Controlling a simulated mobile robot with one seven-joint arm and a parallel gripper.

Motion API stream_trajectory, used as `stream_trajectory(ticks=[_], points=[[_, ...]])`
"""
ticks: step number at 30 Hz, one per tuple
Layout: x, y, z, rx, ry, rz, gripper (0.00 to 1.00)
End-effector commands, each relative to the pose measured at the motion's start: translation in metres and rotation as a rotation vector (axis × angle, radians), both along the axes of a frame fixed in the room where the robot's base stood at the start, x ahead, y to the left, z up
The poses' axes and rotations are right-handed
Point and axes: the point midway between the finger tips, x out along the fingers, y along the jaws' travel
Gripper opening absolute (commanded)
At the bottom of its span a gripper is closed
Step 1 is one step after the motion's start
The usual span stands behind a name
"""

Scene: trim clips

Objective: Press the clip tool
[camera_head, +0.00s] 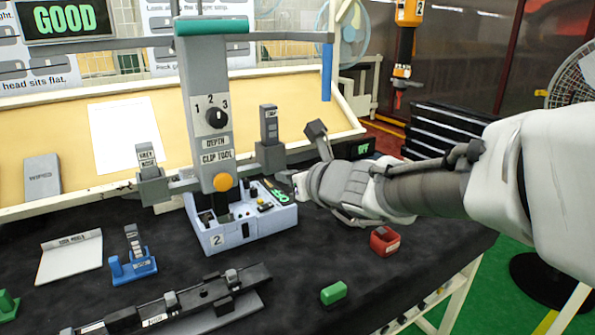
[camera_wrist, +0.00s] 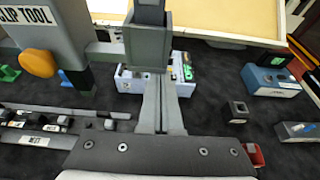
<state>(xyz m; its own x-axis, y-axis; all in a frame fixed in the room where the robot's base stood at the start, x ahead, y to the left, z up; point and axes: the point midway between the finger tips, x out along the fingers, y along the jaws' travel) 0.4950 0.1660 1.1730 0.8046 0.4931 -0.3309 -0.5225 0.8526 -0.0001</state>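The clip tool (camera_head: 208,110) is a grey upright column with a green top, a 1-2-3 depth dial and an orange knob (camera_head: 223,181) low on its front. A long bar reaches right from its top to a blue hanging handle (camera_head: 327,72). A pale box marked 2 (camera_head: 240,233) stands at its foot. My gripper (camera_head: 298,184) is low, just right of the tool and box, well below the blue handle. In the wrist view my gripper's fingers (camera_wrist: 160,105) lie together, with nothing seen between them. A grey block (camera_wrist: 148,48) on the tool's side hides their tips.
A labelled grey block (camera_head: 269,140) sits on the tool's right side arm. A red bin (camera_head: 385,242) and a green block (camera_head: 333,292) lie at front right. A dark rail (camera_head: 170,305) lies in front. A screen (camera_head: 68,20) reads GOOD.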

Motion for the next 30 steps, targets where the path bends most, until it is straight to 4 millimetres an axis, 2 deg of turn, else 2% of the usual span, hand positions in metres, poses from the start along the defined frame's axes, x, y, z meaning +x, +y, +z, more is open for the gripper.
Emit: stream_trajectory(ticks=[1, 10, 15, 30], points=[[0.001, 0.000, 0.019, 0.003, -0.006, 0.000, 0.00], [0.001, 0.000, 0.053, 0.003, -0.005, 0.000, 0.00], [0.000, 0.000, 0.062, 0.002, -0.005, 0.000, 0.00], [0.001, 0.000, 0.067, 0.006, -0.009, 0.001, 0.00]])
